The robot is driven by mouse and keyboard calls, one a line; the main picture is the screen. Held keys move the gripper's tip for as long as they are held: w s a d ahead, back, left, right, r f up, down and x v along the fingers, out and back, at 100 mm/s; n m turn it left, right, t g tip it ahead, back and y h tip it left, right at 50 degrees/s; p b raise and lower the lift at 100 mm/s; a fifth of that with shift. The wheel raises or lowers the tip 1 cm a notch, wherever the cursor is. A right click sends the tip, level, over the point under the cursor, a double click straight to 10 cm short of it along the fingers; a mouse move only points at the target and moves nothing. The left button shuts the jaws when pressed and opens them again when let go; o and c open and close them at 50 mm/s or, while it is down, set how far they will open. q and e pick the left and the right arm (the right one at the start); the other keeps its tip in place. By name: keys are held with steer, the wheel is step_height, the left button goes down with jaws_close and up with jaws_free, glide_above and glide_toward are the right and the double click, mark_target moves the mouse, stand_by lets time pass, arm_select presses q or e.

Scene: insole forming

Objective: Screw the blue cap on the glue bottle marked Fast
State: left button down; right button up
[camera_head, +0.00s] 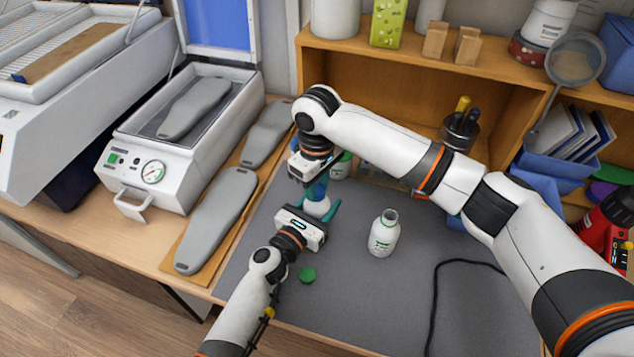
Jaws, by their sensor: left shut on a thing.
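My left gripper (318,214) comes in from the lower left, its teal fingers shut around a small white glue bottle (317,207) on the grey mat (350,300). The bottle looks upright; its label cannot be read. A blue cap (317,190) shows at its top, directly under my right gripper (318,183). The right gripper points down from above, and its fingers are partly hidden, so I cannot tell whether they grip the cap or how the cap sits.
An uncapped white bottle (383,232) with green print stands to the right. A loose green cap (307,275) lies in front. A green-topped container (341,165) stands behind. A black cable (434,290) crosses the mat. Grey insoles (216,220) lie left, beside a press (155,150).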

steer(key=c, duration=0.3)
steer(key=shift+m, duration=0.8)
steer(key=shift+c, duration=0.2)
steer(key=o, duration=1.2)
step_height(320, 180, up, 12)
arm_select(q)
steer(key=shift+c, duration=2.4)
jaws_free()
